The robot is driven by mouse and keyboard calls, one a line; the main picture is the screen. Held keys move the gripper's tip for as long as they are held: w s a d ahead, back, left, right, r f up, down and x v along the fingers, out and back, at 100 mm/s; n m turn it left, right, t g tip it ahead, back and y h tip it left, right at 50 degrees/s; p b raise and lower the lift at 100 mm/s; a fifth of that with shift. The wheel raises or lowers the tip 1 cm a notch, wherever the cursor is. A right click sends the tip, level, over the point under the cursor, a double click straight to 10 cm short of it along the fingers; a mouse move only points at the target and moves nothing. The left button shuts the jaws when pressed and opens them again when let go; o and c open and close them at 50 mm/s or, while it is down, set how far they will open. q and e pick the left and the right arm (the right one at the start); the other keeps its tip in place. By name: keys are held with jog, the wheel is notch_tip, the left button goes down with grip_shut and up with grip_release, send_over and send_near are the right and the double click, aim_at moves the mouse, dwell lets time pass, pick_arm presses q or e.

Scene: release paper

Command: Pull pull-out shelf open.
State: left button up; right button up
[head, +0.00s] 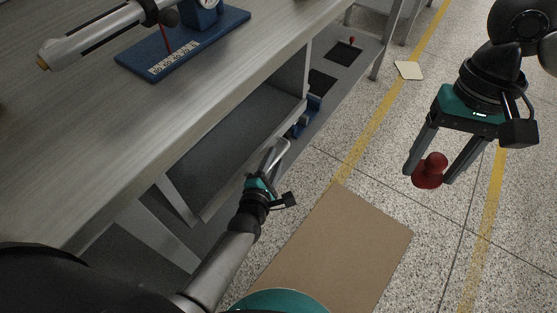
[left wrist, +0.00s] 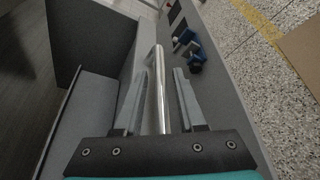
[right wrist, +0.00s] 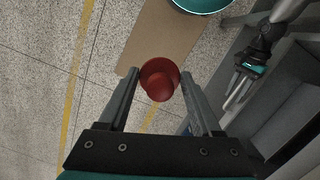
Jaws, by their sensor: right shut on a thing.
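The pull-out shelf (head: 232,163) is a grey board under the workbench top. A shiny metal bar handle (left wrist: 158,85) shows in the left wrist view. My left gripper (head: 275,158) is at the shelf's front edge. In the left wrist view, its fingers (left wrist: 160,72) are apart, one on each side of the bar; whether either touches it I cannot tell. My right gripper (head: 429,172) is shut on a red rounded object (head: 430,172), held above the floor at the right; it also shows in the right wrist view (right wrist: 160,80).
A blue-based device (head: 185,45) stands on the workbench top (head: 90,130). Blue items (head: 307,117) lie on a lower grey surface beyond the shelf. A brown mat (head: 335,250) lies on the speckled floor in front, and a small pale sheet (head: 409,70) lies farther off.

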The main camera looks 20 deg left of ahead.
pick_arm(q)
grip_shut()
dwell(1.2)
